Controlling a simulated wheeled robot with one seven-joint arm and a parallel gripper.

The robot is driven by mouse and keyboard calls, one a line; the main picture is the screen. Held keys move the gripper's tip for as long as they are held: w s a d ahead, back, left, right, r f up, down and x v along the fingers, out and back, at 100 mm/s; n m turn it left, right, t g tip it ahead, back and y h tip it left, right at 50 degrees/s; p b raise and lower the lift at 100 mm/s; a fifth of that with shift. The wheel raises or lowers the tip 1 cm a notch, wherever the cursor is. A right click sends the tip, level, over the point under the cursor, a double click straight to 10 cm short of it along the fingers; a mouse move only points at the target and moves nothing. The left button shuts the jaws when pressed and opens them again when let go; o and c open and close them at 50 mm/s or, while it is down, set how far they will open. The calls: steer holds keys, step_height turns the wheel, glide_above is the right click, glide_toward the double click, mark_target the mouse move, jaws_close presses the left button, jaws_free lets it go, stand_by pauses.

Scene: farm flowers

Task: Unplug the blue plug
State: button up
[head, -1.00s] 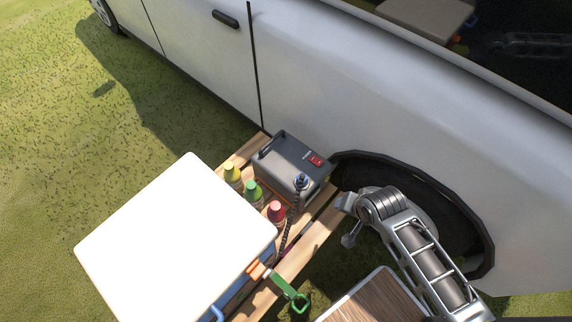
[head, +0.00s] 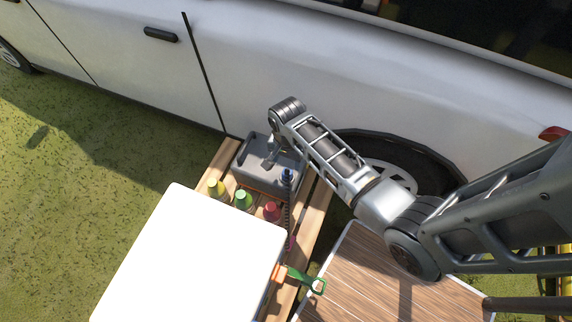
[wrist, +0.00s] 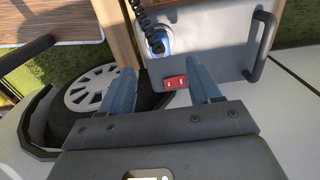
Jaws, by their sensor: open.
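The blue plug (head: 287,175) stands in the top of a grey power box (head: 246,161), with a black coiled cord running from it. In the wrist view the blue plug (wrist: 157,43) sits at the upper middle, beyond and between my fingers, apart from them. A red switch (wrist: 174,83) on the power box lies between the plug and my gripper. My gripper (wrist: 163,82) is open and empty. In the head view my gripper (head: 270,157) is over the box, left of the plug, partly hidden by my wrist.
A white-lidded cooler (head: 190,260) and several bottles (head: 243,199) stand left and in front of the box on a wooden pallet (head: 217,158). A wooden table (head: 350,275) is at the lower right. The white vehicle (head: 110,60) rises close behind. The box has a black handle (wrist: 261,47).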

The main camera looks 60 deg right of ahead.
mark_target(287, 170)
steer(key=shift+f, duration=0.1)
step_height(287, 170, down, 9)
steer(key=b, duration=0.7)
steer(key=shift+b, duration=0.3)
steer(key=shift+p, duration=0.55)
stand_by(0.6)
jaws_close()
stand_by(0.7)
steer(key=shift+r, duration=0.25)
steer(key=shift+r+p, duration=2.9)
steer(key=shift+p, duration=0.1)
